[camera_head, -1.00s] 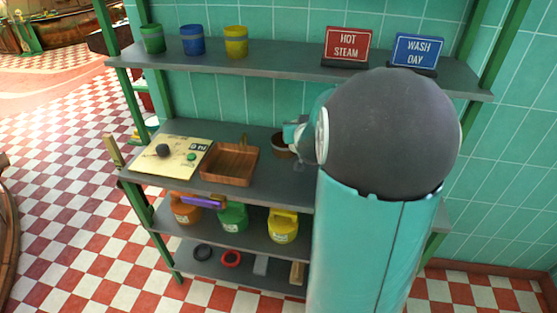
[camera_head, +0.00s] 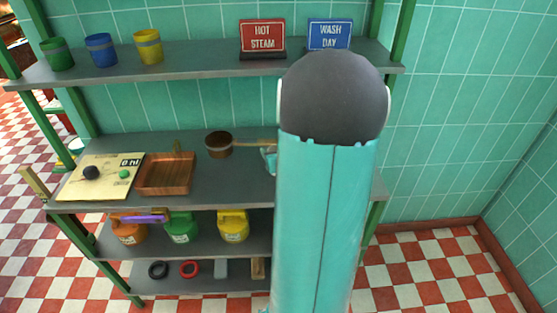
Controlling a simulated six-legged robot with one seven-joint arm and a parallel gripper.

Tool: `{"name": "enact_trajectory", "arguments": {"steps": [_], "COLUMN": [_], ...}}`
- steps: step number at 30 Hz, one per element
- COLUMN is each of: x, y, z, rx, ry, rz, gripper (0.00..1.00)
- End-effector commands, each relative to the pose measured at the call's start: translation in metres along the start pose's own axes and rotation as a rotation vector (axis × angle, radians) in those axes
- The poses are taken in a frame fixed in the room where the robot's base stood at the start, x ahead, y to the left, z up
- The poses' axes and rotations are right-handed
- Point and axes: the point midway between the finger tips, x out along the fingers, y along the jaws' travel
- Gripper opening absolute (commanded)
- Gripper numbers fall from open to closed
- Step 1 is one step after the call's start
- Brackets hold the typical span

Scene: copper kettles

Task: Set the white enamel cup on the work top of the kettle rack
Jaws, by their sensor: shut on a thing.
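The work top (camera_head: 225,185) is the grey middle shelf of the green-framed kettle rack. I cannot make out the white enamel cup on it. My large arm link covers the right part of the work top. Only a small teal piece of my arm shows at the link's left edge, over the work top. My gripper's fingers and anything in them are hidden behind the arm.
Bare work top shows between tray and arm.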

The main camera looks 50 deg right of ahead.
Motion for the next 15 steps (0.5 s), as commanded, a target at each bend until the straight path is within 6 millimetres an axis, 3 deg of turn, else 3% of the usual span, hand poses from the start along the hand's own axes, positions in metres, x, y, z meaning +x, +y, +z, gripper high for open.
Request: {"name": "enact_trajectory", "arguments": {"steps": [7, 15], "x": [0.009, 0.011], "y": [0.006, 0.006], "z": [0.032, 0.037], "rx": [0.003, 0.0], "ry": [-0.004, 0.0], "rz": [-0.003, -0.001], "gripper": [0.33, 0.33]}}
